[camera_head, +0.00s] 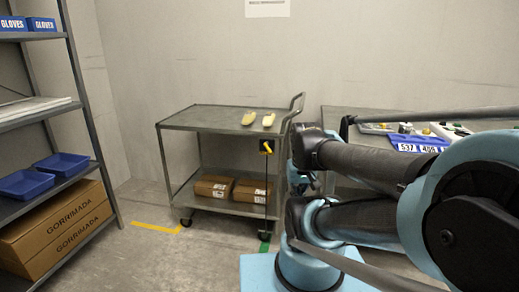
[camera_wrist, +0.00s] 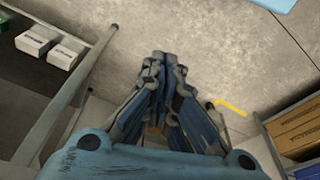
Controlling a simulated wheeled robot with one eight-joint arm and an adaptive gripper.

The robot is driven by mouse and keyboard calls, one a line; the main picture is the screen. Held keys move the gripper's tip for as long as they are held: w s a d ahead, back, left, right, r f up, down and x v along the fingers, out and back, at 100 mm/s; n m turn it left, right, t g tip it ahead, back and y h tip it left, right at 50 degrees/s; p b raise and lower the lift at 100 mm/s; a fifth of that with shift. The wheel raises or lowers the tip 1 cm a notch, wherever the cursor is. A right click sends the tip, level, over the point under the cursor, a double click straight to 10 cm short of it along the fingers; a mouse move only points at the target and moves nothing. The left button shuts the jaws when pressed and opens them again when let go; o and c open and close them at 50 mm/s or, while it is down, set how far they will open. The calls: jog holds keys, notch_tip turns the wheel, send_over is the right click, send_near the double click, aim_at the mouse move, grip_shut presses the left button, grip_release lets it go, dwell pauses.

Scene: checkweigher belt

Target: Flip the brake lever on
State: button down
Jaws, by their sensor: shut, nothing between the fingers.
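The brake lever (camera_head: 266,147) is a small yellow handle on a dark plate at the front right corner of the grey cart (camera_head: 210,130). It looks slanted, but it is too small to tell its setting. A thin dark rod runs down from it toward a green piece (camera_head: 264,237) near the floor. My gripper (camera_wrist: 164,72) is shut and empty in the wrist view, over bare floor. A cart-like frame with boxes lies left of it there. I cannot make out the lever in the wrist view.
Two pale items (camera_head: 258,119) lie on the cart top, and cardboard boxes (camera_head: 213,187) sit on its lower shelf. A shelf rack (camera_head: 88,110) stands at the left.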

jog(key=shift+a, duration=0.2)
jog(key=w+r+m, duration=1)
jog(key=w+r, duration=0.1)
jog(key=w, duration=0.4)
jog(key=w+d+r+m, duration=0.1)
jog(key=w+m, duration=0.5)
jog(key=w, duration=0.6)
jog(key=w+d+m+y, duration=0.1)
jog(key=w+d+m, duration=0.1)
jog(key=w+m, duration=0.5)
jog(key=w, duration=0.6)
jog(key=shift+d+r, duration=0.25)
jog(key=shift+r, duration=0.1)
jog(key=shift+f, duration=0.1)
